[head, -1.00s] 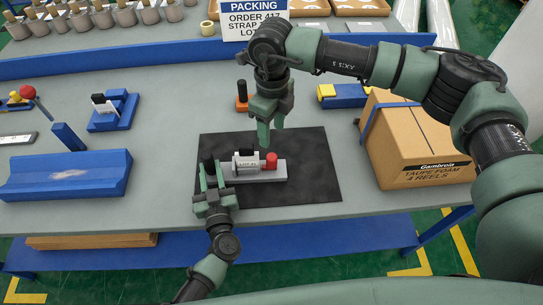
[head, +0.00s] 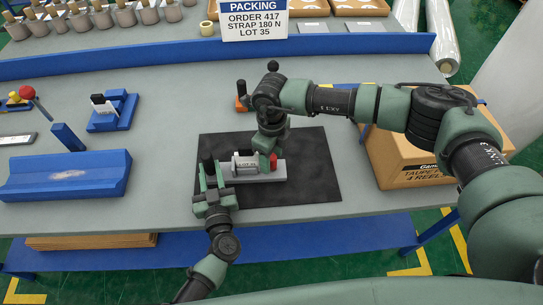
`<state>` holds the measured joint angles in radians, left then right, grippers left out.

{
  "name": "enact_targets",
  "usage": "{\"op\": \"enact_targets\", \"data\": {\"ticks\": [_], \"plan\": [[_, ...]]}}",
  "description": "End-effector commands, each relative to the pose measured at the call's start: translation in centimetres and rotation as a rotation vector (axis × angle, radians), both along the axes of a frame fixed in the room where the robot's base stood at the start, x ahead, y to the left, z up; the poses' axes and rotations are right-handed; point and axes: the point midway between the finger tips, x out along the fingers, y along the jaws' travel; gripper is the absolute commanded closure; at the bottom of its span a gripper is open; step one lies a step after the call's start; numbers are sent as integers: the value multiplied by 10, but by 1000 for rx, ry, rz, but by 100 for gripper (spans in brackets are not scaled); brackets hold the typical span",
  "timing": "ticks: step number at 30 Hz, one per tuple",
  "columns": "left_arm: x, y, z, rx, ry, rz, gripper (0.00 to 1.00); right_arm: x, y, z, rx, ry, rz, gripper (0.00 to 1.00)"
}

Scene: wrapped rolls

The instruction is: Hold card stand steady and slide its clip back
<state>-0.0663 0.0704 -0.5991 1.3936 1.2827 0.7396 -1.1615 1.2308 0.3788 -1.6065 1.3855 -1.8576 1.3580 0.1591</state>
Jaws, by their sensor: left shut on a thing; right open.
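The card stand (head: 262,177), a light grey block with a white printed card (head: 245,161) and a red clip (head: 273,161), sits on the black mat. My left gripper (head: 209,176) is shut on the left end of the stand. My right gripper (head: 266,160) is open, with its fingers pointing down right at the red clip. The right gripper hides part of the clip and stand, and I cannot tell whether it touches the clip.
The black mat (head: 310,172) is clear right of the stand. A cardboard box (head: 410,160) stands at the right, partly behind my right arm. A blue trough (head: 70,178) lies left. An orange block with a black knob (head: 241,97) stands behind the mat, near a packing sign (head: 253,20).

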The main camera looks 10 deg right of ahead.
Motion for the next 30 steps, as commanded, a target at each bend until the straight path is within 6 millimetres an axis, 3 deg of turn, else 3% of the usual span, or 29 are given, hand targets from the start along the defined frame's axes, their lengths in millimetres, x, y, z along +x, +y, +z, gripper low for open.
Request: {"op": "enact_targets", "data": {"ticks": [4,9,10,30], "plan": [[0,0,0,0,0,0,100,0,0,0,0,0,0,50],[0,0,0,0,0,0,100,0,0,0,0,0,0,97],[0,0,0,0,0,0,100,0,0,0,0,0,0,100],[0,0,0,0,0,0,100,0,0,1,1,-1,0,100]]}}
